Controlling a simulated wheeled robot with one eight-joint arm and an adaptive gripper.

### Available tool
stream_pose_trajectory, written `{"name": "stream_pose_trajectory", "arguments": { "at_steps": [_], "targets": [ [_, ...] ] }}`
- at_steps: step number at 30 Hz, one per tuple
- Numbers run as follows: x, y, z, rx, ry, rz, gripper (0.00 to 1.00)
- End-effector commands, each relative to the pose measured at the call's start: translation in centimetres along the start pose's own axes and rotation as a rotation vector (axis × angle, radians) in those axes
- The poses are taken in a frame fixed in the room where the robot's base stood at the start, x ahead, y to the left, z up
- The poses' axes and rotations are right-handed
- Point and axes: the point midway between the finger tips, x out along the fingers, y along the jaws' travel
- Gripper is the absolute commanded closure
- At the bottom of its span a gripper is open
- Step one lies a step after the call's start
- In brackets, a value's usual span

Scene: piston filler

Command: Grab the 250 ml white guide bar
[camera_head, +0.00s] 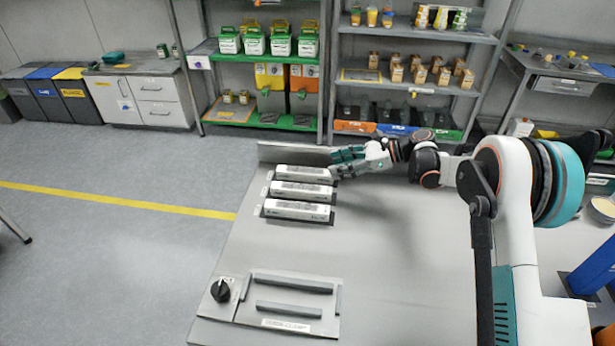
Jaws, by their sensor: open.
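Three white guide bars lie side by side in dark holders on the left part of the grey table. The far bar (303,173), the middle bar (302,191) and the near bar (297,210) carry printed labels too small to read, so I cannot tell which is the 250 ml one. My gripper (334,164), with teal and grey fingers, is open.
A low metal plate (290,154) stands along the table's far edge behind the bars. Nearer, a panel with a black knob (220,290) and two grey rails (290,283) sits on the table. The table between is clear. Stocked shelves (265,60) stand beyond.

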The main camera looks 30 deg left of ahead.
Motion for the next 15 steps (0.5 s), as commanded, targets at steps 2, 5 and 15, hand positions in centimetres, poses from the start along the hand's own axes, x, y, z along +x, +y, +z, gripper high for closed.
{"name": "stream_pose_trajectory", "arguments": {
  "at_steps": [2,5,15],
  "targets": [
    [1.7,0.0,-0.2,0.0,0.0,0.001,0.48],
    [3.2,0.0,-0.1,0.001,-0.001,0.0,0.48],
    [5.4,0.1,0.0,0.001,-0.001,-0.001,0.48]
  ]
}}
